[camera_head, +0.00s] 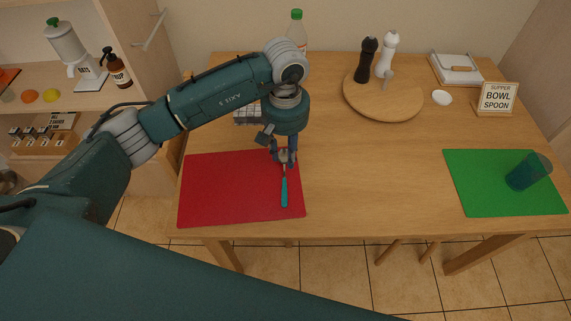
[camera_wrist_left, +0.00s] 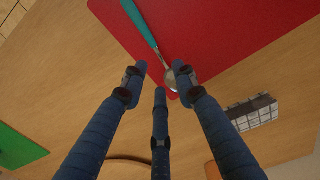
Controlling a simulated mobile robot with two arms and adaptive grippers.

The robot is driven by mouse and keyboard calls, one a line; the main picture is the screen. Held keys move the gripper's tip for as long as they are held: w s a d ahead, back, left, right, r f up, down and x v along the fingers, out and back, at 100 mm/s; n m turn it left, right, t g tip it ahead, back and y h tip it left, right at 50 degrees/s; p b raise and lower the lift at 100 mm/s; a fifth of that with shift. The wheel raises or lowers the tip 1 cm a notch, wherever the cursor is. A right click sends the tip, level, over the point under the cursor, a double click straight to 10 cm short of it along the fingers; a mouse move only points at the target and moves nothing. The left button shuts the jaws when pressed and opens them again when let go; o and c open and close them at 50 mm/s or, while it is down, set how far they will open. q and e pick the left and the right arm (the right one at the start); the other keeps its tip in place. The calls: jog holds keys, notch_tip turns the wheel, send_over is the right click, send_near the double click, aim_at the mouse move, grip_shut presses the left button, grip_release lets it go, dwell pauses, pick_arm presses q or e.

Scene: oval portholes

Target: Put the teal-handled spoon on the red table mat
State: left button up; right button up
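The teal-handled spoon (camera_head: 284,192) lies over the right part of the red table mat (camera_head: 225,190), its handle toward the front edge. In the left wrist view the spoon (camera_wrist_left: 141,25) has its metal bowl at the border of the red mat (camera_wrist_left: 225,30). I cannot tell whether the spoon rests fully on the mat. My left gripper (camera_head: 286,160) is above the bowl end, pointing down. In the left wrist view its fingers (camera_wrist_left: 160,78) are spread, with the bowl seen between and beyond them. My right gripper is not in view.
A green mat (camera_head: 485,190) with a teal glass (camera_head: 528,172) is at the right. A round board (camera_head: 365,100) with black and white mills stands at the back, near a small white dish (camera_head: 441,97) and a sign (camera_head: 497,99). The table's middle is clear.

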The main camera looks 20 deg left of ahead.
aim_at(285, 170)
pick_arm(q)
notch_tip(285, 170, up, 6)
jog(key=shift+b, duration=0.45)
